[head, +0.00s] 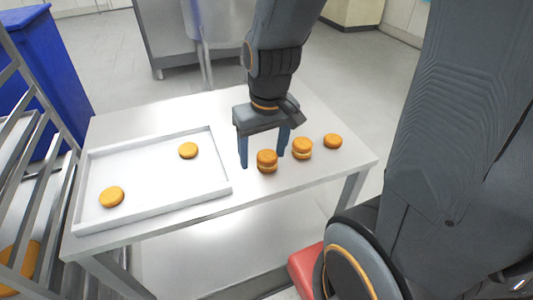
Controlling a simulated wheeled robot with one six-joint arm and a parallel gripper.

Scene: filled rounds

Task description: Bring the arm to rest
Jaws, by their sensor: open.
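My gripper (264,152) hangs over the right part of the white table (165,118). Its two blue fingers point down and are spread apart. A filled round (267,161), two orange rounds with a pale layer between, stands on the table by the fingers. It does not appear to be clamped. A second filled round (302,148) stands just to its right. A single orange round (332,141) lies further right, near the table's right edge.
A white tray (152,210) on the table's left holds two single rounds, one at the back (188,150) and one at the front (111,197). A metal rack (40,98) and a blue bin (38,45) stand at left. A red object (304,268) is below the front edge.

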